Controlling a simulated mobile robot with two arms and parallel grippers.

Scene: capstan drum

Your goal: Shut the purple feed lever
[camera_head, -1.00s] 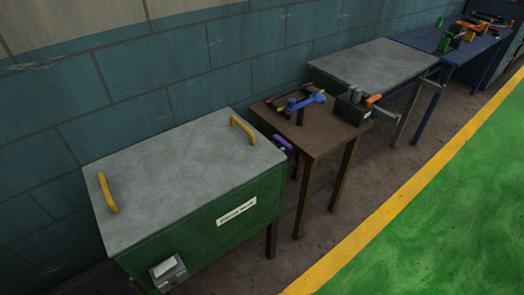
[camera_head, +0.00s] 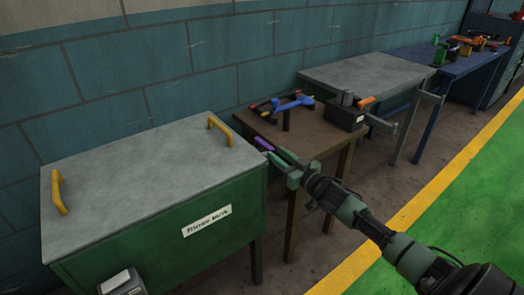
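The purple feed lever (camera_head: 264,144) is a short purple bar at the near left side of the brown wooden table (camera_head: 318,143), close to the green cabinet. Part of it and its mount are hidden. My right gripper (camera_head: 274,154) reaches in from the lower right, its two fingers pointing at the lever. The fingers look parted, with nothing seen between them. The tips are very close to the lever; I cannot tell whether they touch it. My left gripper is not in view.
The green cabinet (camera_head: 160,235) with a grey top and yellow handles stands left of the table. A blue-handled tool (camera_head: 293,104) and a black box (camera_head: 345,118) sit on the table. Grey and blue benches stand beyond. The green floor at right is open.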

